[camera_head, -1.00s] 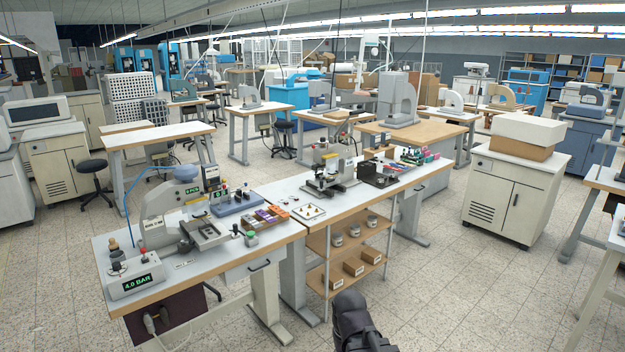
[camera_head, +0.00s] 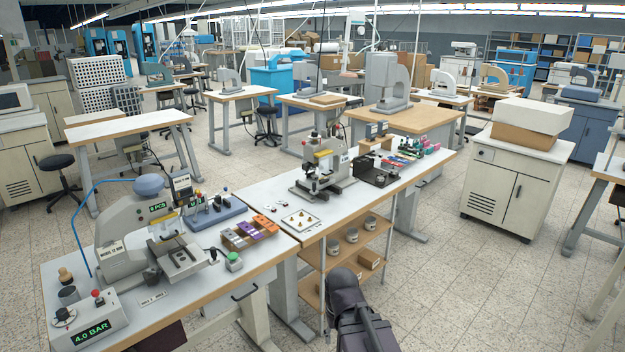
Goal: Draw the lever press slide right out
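A small press (camera_head: 322,165) with a grey base, a yellow strip and a dark front stands on the right-hand bench; I take it to be the lever press. Its slide is too small to make out, so I cannot tell how far it is in or out. A larger grey press (camera_head: 122,238) with a blue hose stands on the left-hand bench, with a metal slide table (camera_head: 182,262) at its front. A dark part of my arm shows at the bottom centre, in front of the benches and touching nothing. My gripper's fingers are not visible.
A control box (camera_head: 85,322) reading 4.0 BAR sits at the left bench's front. A cabinet (camera_head: 512,190) stands right. The floor (camera_head: 450,290) between is clear.

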